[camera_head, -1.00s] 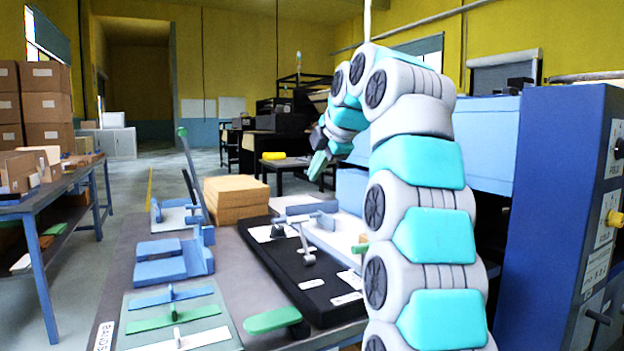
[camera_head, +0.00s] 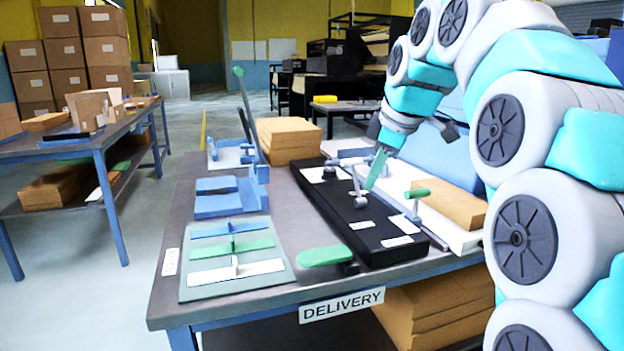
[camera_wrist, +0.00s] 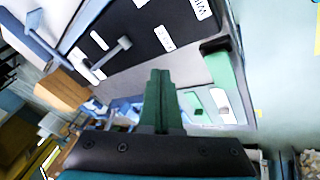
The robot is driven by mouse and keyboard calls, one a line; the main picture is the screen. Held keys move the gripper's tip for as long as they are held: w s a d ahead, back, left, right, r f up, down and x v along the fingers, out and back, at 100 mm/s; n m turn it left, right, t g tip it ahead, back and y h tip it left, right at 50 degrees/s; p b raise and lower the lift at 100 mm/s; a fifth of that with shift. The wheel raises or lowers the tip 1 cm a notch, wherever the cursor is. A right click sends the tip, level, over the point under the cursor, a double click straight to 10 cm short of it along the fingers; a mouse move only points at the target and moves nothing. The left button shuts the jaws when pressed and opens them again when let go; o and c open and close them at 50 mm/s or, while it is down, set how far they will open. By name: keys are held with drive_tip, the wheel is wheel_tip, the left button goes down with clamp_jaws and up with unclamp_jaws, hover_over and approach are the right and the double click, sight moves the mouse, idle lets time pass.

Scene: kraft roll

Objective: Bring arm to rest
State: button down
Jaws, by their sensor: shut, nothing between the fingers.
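My gripper (camera_head: 377,168) is at the end of my white and turquoise arm, above the right part of the black board on the delivery table. Its green fingers are together with nothing between them. In the wrist view the shut fingers (camera_wrist: 160,95) point out over the table, with the black board (camera_wrist: 150,35) beyond them. The arm is bent over from the right side of the head view and hides part of the background. I cannot tell exactly how high the fingertips are above the board.
The delivery table (camera_head: 240,295) holds a grey-green mat (camera_head: 190,291) with blue, green and white bladed pieces, a blue fixture (camera_head: 230,205), a green-handled lever (camera_head: 325,256) and brown stacks (camera_head: 290,135). A second table (camera_head: 65,150) with boxes stands left. Floor between the tables is clear.

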drive_tip(key=s+d+f+m+g+h, duration=0.1)
drive_tip(key=s+f+m, duration=0.6)
drive_tip(key=s+f, duration=0.8)
drive_tip(key=s+d+f+m+g+h, duration=0.1)
drive_tip(key=s+f+m+g, duration=0.4)
drive_tip(key=s+f, duration=1)
drive_tip(key=s+d+m, duration=0.1)
drive_tip(key=s+m, duration=0.1)
drive_tip(key=s, duration=0.5)
drive_tip(key=shift+s+d+f+g, duration=0.25)
drive_tip(key=shift+d+f+g, duration=0.1)
drive_tip(key=shift+f+g, duration=0.05)
